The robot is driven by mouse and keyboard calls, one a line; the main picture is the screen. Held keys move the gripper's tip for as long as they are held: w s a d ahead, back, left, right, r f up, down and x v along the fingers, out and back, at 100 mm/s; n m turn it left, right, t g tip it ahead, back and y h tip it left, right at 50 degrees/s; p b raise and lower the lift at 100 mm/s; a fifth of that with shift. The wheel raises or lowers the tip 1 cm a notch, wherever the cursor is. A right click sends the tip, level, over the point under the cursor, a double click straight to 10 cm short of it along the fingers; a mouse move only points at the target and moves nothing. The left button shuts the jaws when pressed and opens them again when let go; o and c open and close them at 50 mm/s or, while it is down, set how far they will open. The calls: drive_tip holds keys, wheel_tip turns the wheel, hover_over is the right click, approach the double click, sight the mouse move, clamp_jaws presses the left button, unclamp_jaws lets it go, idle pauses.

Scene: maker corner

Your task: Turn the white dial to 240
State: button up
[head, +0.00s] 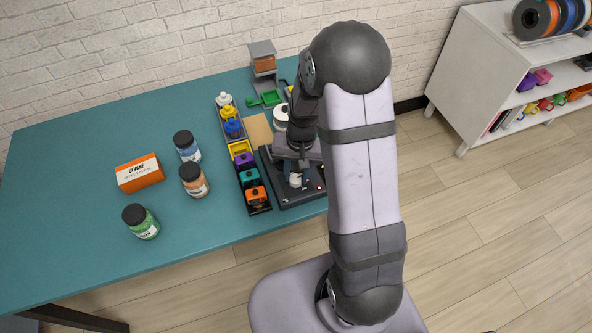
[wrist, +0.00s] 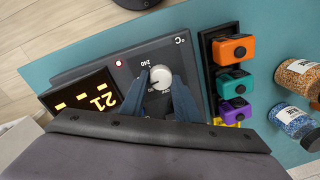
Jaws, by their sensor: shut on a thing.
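The white dial (wrist: 161,75) sits on the dark face of a control box (wrist: 190,55) marked °C. It also shows in the head view (head: 295,181), partly covered by my gripper. My gripper (wrist: 160,84) is shut on the dial, with one dark finger on each side of it. The printed mark 240 stands just beside the dial's rim in the wrist view; other marks are partly hidden by the fingers. A small dark mark shows on the dial, but I cannot tell exactly which number it points at. The box's display (wrist: 82,97) shows 21 and dashes in amber.
A rack of orange, teal, purple and yellow blocks (head: 248,174) stands right beside the box. Several jars (head: 194,180) and an orange-white carton (head: 140,173) stand on the teal table (head: 80,160). A red light (wrist: 118,63) glows on the box. The table's left part is clear.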

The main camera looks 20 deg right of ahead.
sight(298, 180)
drive_tip(key=m+p, duration=0.3)
drive_tip(key=m, duration=0.3)
drive_tip(key=shift+s+r, duration=0.1)
drive_tip(key=shift+r, duration=0.05)
drive_tip(key=m+p, duration=0.2)
drive_tip(key=m, duration=0.4)
drive_tip(key=shift+h+p, duration=0.35)
drive_tip(key=shift+h, duration=0.05)
drive_tip(key=o, duration=1)
drive_tip(key=shift+o, duration=0.2)
drive_tip(key=shift+s+r+b, duration=0.15)
drive_tip(key=shift+r+b, duration=0.2)
drive_tip(key=shift+r, duration=1.45)
drive_tip(key=shift+s+r+b, duration=0.15)
drive_tip(key=shift+r+b, duration=0.2)
drive_tip(key=shift+r, duration=1.4)
